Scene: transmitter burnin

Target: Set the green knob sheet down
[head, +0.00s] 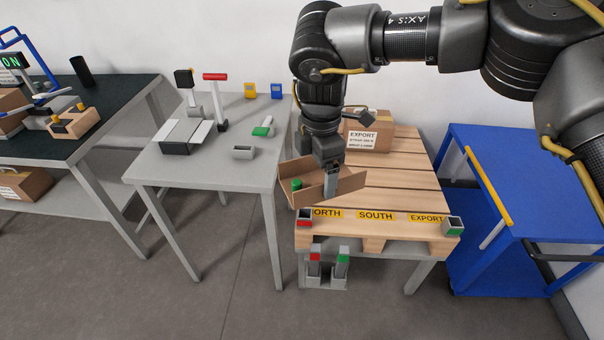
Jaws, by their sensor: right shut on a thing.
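My right gripper (331,182) points down over the near left part of the wooden pallet and is shut. A brown folded sheet (348,186) with upright sides is at its jaws, and a small green knob (296,184) shows at the sheet's left end. I take this to be the green knob sheet. It covers the start of the NORTH label, and I cannot tell whether its underside touches the pallet (400,165). The fingertips are partly hidden by the sheet. My left gripper is not in view.
An EXPORT carton (362,138) stands at the pallet's back. Red-marked (304,218) and green-marked (453,226) blocks sit at its front corners. A grey table (205,175) with small fixtures is left, and a blue cart (540,180) is right. The pallet's middle and right are clear.

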